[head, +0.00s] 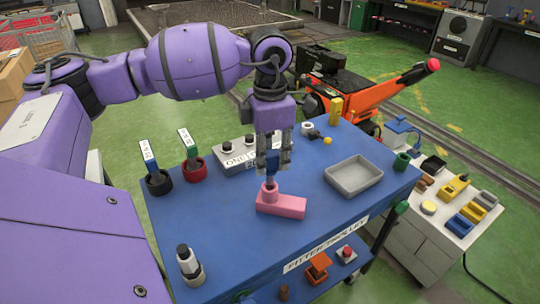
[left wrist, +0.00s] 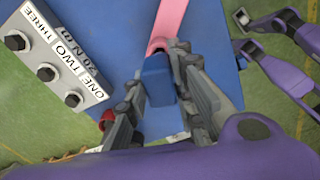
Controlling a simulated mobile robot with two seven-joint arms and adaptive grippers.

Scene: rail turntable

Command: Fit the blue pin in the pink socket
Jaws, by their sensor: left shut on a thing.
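The pink socket (head: 283,205) is a block lying on the blue trolley top, with a round raised collar at its left end. It also shows in the left wrist view (left wrist: 168,25). My left gripper (head: 273,165) points down right above the collar and is shut on the blue pin (head: 272,161). The pin's blue head also shows between the fingers in the left wrist view (left wrist: 157,82). A grey stem below the head reaches down to the collar. The pin looks upright; how deep its tip sits is hidden.
The blue trolley top (head: 225,245) is clear in front of the socket. A grey tray (head: 354,177) stands to the right. A labelled block with knobs (head: 236,152) is behind.

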